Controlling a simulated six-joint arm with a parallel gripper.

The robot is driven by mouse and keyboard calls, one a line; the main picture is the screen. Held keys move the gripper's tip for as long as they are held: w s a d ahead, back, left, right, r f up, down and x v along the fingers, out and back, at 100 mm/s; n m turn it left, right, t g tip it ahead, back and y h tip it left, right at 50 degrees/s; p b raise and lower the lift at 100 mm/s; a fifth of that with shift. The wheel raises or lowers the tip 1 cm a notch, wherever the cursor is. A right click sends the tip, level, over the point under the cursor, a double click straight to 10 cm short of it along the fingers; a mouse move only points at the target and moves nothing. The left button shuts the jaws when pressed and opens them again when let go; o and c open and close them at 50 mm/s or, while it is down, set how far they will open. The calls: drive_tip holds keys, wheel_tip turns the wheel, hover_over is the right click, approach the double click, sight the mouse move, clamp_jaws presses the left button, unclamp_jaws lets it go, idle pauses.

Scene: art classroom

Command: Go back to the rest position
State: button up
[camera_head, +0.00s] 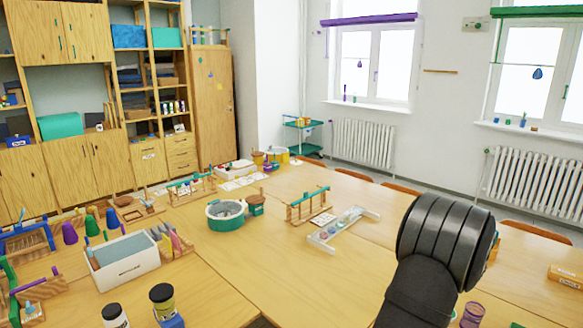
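A dark grey-black arm link of mine fills the lower right of the head view, in front of the table. My gripper and its fingertips do not show, so I cannot see whether it holds anything. The wooden table (227,264) stretches below and around the arm. The arm hides part of the table's right side.
A white box (122,271), a teal round pot (224,223), a wooden rack (306,212) and a clear tray (342,236) stand on the table. A purple item (472,314) and an orange box (566,276) are right of my arm. The table's centre is clear.

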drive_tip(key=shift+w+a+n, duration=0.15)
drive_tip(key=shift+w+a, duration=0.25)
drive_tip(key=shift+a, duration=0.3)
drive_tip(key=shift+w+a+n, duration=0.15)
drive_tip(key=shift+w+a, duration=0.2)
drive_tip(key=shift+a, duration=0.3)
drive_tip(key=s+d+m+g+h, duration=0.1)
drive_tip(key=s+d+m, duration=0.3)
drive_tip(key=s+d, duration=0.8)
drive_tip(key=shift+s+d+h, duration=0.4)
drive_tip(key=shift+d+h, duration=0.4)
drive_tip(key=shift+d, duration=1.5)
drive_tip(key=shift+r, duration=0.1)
